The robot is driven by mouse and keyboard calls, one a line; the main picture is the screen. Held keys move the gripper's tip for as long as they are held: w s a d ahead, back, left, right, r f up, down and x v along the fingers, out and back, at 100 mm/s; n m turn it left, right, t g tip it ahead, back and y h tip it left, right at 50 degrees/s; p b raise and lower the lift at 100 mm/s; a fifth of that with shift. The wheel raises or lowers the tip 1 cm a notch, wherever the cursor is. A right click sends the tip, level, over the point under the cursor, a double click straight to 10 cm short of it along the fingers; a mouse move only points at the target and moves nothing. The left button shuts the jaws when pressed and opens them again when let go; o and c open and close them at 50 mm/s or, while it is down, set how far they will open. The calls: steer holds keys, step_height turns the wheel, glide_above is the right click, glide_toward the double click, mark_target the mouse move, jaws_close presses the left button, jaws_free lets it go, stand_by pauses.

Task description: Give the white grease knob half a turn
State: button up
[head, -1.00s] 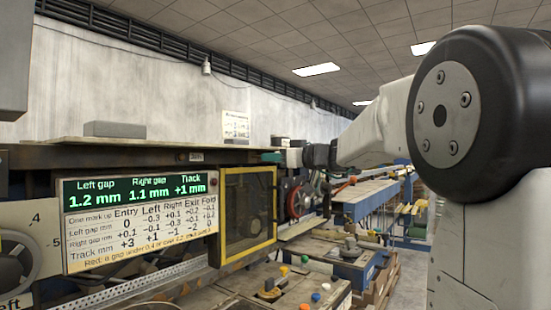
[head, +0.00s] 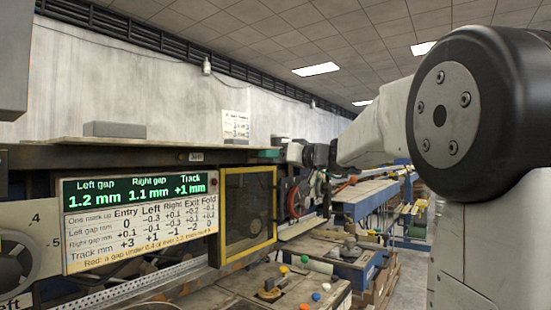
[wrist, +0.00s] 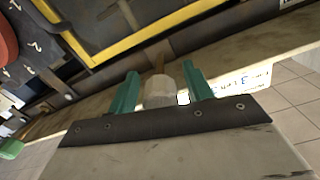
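In the wrist view, a pale whitish knob (wrist: 160,91) on a brownish stem sits between the two green fingers of my gripper (wrist: 160,70). One finger is on each side of it, and a narrow gap seems to show on both sides, so my gripper looks open around the knob. In the head view, my gripper (head: 270,154) is small and far off, its green fingers at the right end of the machine's upper beam. The knob cannot be made out in that view.
A display panel (head: 138,220) with green readouts and a yellow-framed guard (head: 247,215) stand left of my gripper. A yellow edge (wrist: 150,32) crosses the top of the wrist view. A bench (head: 335,255) with small coloured knobs stands below.

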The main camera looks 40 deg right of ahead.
steer(key=v, duration=0.7)
steer(key=shift+s, duration=0.35)
steer(key=shift+d, duration=0.15)
steer(key=w+n, duration=0.1)
steer(key=w, duration=0.1)
steer(key=w+a+n, duration=0.1)
steer(key=w, duration=0.1)
steer(key=w+a+n, duration=0.1)
steer(key=w, duration=0.1)
steer(key=shift+w+a+n, duration=0.15)
steer(key=shift+a+n, duration=0.05)
steer(key=shift+n, duration=0.1)
